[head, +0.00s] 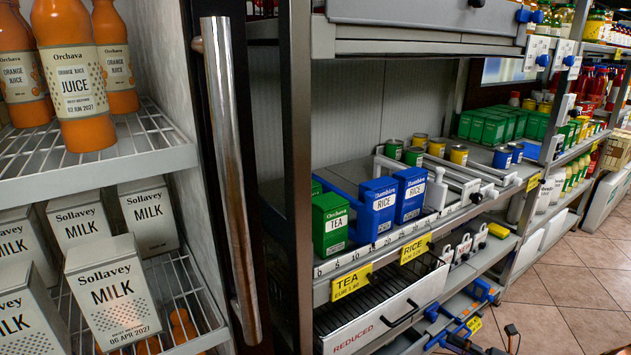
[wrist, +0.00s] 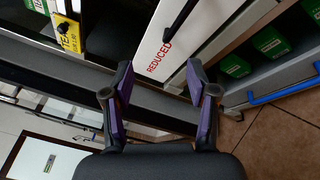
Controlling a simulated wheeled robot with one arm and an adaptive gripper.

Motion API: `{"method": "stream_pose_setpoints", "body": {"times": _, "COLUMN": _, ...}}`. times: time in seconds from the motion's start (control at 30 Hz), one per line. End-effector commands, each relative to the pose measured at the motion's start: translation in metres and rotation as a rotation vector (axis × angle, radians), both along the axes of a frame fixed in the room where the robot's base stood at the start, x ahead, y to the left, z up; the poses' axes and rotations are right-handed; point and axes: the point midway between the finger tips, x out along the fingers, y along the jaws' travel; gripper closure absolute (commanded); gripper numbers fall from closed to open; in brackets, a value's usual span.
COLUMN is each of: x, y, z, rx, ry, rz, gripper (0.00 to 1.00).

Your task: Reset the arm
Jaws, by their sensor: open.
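My gripper (wrist: 160,78) shows in the wrist view with its two purple-padded fingers spread apart and nothing between them. It is in front of the shelving, close to the white drawer front marked REDUCED (wrist: 185,42). The same drawer (head: 385,318) shows in the head view, low under the tea and rice shelf. I cannot make out my gripper clearly in the head view.
An open fridge holds milk cartons (head: 110,290) and orange juice bottles (head: 72,75) at left. Its door handle (head: 232,170) stands upright beside the shelving. A tea box (head: 331,222) and rice boxes (head: 378,207) stand on the shelf. Tiled floor (head: 570,290) is clear at right.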

Motion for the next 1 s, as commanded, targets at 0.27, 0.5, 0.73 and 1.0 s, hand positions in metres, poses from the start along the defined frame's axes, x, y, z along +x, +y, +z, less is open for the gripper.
{"method": "stream_pose_setpoints", "body": {"times": 0.27, "x": 0.0, "y": 0.088, "z": 0.107, "rx": -0.204, "ry": -0.227, "rz": 0.274, "gripper": 0.42}}
{"method": "stream_pose_setpoints", "body": {"times": 0.5, "x": -0.024, "y": 0.155, "z": 0.175, "rx": -0.371, "ry": -0.426, "rz": 0.505, "gripper": 0.42}}
{"method": "stream_pose_setpoints", "body": {"times": 0.73, "x": -0.061, "y": 0.208, "z": 0.228, "rx": -0.517, "ry": -0.624, "rz": 0.73, "gripper": 0.42}}
{"method": "stream_pose_setpoints", "body": {"times": 1.0, "x": -0.114, "y": 0.25, "z": 0.279, "rx": -0.671, "ry": -0.867, "rz": 0.994, "gripper": 0.42}}
